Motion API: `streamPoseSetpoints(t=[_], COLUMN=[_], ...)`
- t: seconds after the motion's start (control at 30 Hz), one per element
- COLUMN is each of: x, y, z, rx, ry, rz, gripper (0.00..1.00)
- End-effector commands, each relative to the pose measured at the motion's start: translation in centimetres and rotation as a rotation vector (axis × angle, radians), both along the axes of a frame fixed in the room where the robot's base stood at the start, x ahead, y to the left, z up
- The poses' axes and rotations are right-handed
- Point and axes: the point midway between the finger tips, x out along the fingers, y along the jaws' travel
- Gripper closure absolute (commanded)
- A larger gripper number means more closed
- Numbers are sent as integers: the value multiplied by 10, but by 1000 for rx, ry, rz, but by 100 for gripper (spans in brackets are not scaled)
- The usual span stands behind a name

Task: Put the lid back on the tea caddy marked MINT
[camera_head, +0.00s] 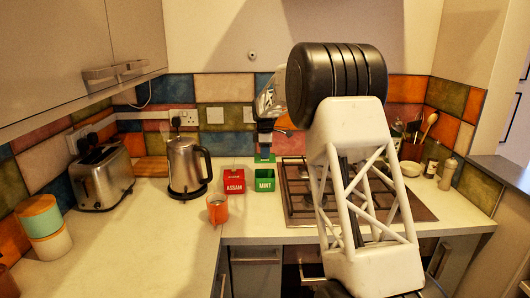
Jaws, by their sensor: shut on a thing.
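The green tea caddy marked MINT (264,185) stands upright on the counter, just right of the red caddy marked ASSAM (234,188). The MINT caddy's top looks open, with a dark inside. My gripper (265,148) points down above and slightly behind it in the picture. It is shut on a small green piece that looks like the lid (264,159). The lid appears apart from the caddy, with a gap between them. The fingertips are small and partly dark, so the exact grip is hard to see.
A steel kettle (186,166) and toaster (102,178) stand left. The hob (298,197) lies right of the MINT caddy. Stacked canisters (45,229) stand far left. The left front counter is clear.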

Motion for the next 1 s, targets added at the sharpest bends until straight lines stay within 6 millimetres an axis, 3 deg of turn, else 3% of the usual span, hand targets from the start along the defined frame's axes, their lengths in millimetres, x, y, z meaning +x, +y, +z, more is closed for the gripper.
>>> streamPoseSetpoints(t=[1.0], x=[0], y=[0], z=[-58], rx=[0], ry=[0], rz=[0], gripper=[100])
